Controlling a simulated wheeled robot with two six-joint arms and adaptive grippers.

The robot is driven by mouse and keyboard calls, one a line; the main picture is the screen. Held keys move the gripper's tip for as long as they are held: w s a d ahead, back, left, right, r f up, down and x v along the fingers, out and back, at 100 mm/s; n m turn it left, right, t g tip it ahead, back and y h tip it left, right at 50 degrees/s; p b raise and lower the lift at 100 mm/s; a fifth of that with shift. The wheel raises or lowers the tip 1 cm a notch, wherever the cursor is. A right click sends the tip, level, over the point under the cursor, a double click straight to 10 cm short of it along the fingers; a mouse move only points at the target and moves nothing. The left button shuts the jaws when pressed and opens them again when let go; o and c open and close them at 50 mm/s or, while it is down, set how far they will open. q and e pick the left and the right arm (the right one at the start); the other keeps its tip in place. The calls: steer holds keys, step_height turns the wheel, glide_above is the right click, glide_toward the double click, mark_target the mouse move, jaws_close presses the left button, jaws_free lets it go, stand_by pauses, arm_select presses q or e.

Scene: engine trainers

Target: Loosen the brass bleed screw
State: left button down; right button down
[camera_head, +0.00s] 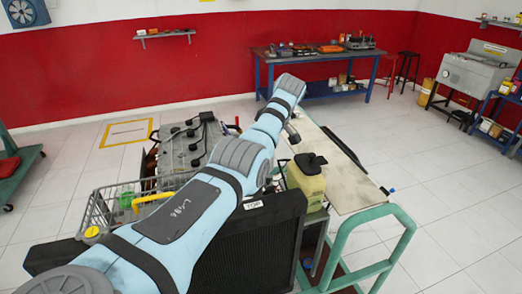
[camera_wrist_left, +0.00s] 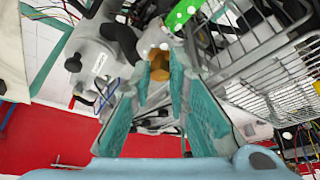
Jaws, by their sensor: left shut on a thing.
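The brass bleed screw (camera_wrist_left: 160,66) shows in the left wrist view as a small golden piece near a grey housing (camera_wrist_left: 98,60) of the engine trainer. My left gripper (camera_wrist_left: 163,78) has its teal fingers on either side of the brass piece and is shut on it. The fingers partly cover it, so its thread and seat are hidden. In the head view my left arm crosses the trainer, and neither the gripper nor the screw can be made out. The grey engine top (camera_head: 188,145) shows left of the arm. My right gripper is in neither view.
A wire guard (camera_head: 95,212) and a black radiator (camera_head: 245,250) stand close to my arm. A yellowish jug (camera_head: 307,184) with a black cap stands right of it, beside a pale board (camera_head: 345,180) and a green tube frame (camera_head: 398,225). A blue workbench (camera_head: 320,60) is farther back.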

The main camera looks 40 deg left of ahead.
arm_select(q)
steer(key=shift+a, duration=0.1)
steer(key=c, duration=1.6)
jaws_free()
steer(key=shift+a, duration=0.1)
steer(key=shift+o, duration=0.3)
steer(key=shift+a+f, duration=0.1)
steer(key=shift+a, duration=0.05)
steer(key=v, duration=0.7)
steer(key=shift+r, duration=0.25)
